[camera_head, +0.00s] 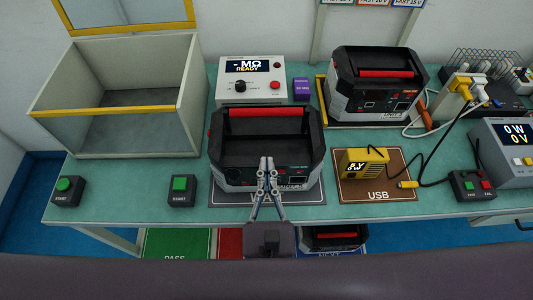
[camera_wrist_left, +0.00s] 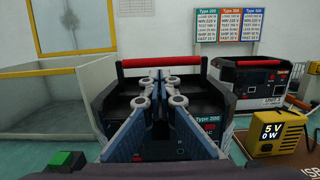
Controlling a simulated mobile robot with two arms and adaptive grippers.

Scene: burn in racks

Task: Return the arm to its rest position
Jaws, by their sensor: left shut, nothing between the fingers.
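My left gripper (camera_head: 267,162) is shut and empty in the head view, at the front of a black and grey power unit with a red handle (camera_head: 265,113). Its fingertips overlap the unit's front face in the picture; I cannot tell whether they touch. In the left wrist view the closed fingers (camera_wrist_left: 155,88) point at the same unit (camera_wrist_left: 190,110). The unit stands on a dark mat (camera_head: 225,193) at the table's front edge. My right gripper is not in either view.
An open bin (camera_head: 125,95) stands left, with green-button START boxes (camera_head: 182,190) before it. A second unit (camera_head: 375,85), a yellow USB meter (camera_head: 363,161) and cables fill the right. Another unit (camera_head: 333,238) sits below the table edge. Green tabletop (camera_head: 120,190) is clear between the START boxes.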

